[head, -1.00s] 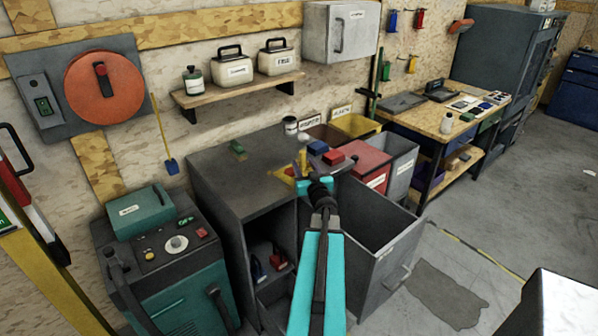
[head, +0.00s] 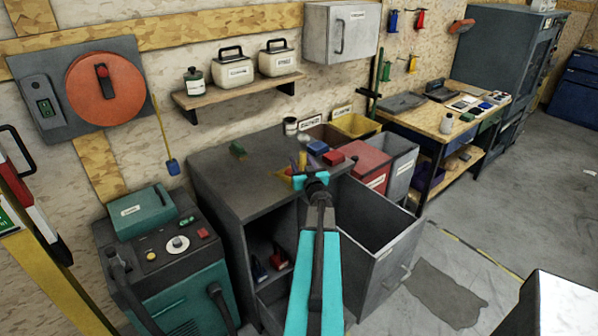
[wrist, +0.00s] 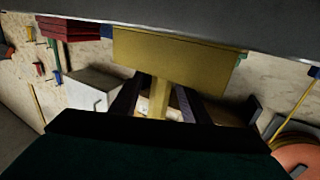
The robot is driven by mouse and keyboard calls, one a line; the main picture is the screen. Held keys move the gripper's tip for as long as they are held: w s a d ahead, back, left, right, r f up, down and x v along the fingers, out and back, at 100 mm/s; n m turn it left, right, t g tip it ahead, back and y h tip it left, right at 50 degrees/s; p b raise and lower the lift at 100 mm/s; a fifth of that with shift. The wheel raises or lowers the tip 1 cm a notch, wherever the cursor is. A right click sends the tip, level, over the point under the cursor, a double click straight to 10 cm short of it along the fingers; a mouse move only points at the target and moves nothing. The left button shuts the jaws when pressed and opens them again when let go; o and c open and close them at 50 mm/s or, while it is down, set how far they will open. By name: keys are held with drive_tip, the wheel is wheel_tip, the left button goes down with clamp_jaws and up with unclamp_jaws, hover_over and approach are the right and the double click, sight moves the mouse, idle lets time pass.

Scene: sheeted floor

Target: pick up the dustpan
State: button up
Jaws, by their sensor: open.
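The yellow dustpan (wrist: 180,55) shows in the wrist view as a wide yellow body with a narrower handle, at the grey cabinet top. Its handle runs down between the two dark fingers of my gripper (wrist: 158,105), which is open with a gap beside the handle. In the head view my gripper (head: 311,180) is at the front edge of the cabinet top and hides most of the dustpan. Only small yellow parts show around it, and I cannot tell contact there.
A teal machine (head: 170,265) stands at left. The floor at right is mostly clear.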

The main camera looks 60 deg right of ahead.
drive_tip(key=shift+w+d, duration=0.5)
drive_tip(key=shift+w, duration=0.05)
clamp_jaws()
